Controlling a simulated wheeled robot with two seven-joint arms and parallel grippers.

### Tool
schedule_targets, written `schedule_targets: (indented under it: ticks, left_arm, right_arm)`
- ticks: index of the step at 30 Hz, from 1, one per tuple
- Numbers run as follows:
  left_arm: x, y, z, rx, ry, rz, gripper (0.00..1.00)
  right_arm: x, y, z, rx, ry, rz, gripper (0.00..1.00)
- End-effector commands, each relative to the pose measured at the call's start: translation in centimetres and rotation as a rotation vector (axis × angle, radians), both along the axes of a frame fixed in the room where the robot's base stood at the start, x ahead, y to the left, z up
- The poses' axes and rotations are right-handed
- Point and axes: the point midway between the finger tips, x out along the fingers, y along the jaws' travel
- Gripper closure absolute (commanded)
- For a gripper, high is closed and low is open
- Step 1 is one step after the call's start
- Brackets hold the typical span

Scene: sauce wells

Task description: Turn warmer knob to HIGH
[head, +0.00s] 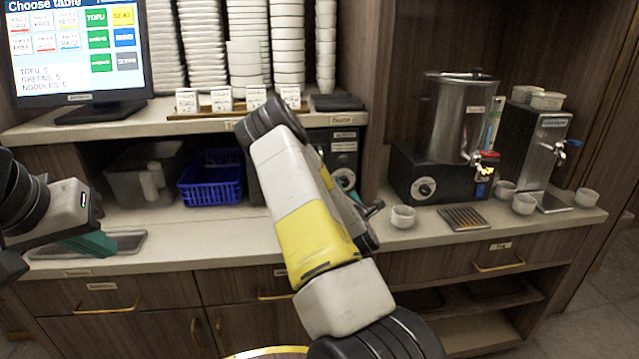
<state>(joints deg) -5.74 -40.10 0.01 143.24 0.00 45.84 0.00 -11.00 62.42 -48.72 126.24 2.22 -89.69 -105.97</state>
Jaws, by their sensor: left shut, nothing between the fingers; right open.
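A dark appliance (341,142) under the counter shelf has a round dial knob (344,179) with a pale face, close beside my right arm. Part of the appliance is hidden behind that arm. Its lettering and the knob's setting are too small to read. Another round knob (425,188) is on the black base of the steel urn. My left gripper (92,245), with teal fingers, is shut and empty above the counter at the left, far from both knobs. My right arm crosses the middle of the view.
A blue basket (210,176) and a grey bin (146,176) stand under the shelf. The steel urn (458,115), a dispenser (535,140), a cup (403,216) and a drip grate (464,218) are at the right. A shallow tray (130,240) is at the left. The counter's middle is clear.

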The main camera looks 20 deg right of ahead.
Motion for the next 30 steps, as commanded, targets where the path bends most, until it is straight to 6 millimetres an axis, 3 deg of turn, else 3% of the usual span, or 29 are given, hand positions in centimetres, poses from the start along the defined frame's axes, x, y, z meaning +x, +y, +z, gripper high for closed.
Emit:
schedule_targets:
  ticks: [7,17,26,30]
  left_arm:
    - [0.0,0.0,0.0,0.000,0.000,0.000,1.00]
    - [0.0,0.0,0.0,0.000,0.000,0.000,1.00]
    - [0.0,0.0,0.0,0.000,0.000,0.000,1.00]
    - [0.0,0.0,0.0,0.000,0.000,0.000,1.00]
  right_arm:
    - [3.0,-1.0,0.0,0.000,-0.001,-0.001,0.45]
    - [3.5,-1.1,0.0,0.002,0.002,-0.001,0.45]
    - [3.5,-1.1,0.0,0.002,0.001,-0.002,1.00]
    - [3.5,-1.1,0.0,0.004,0.001,-0.002,1.00]
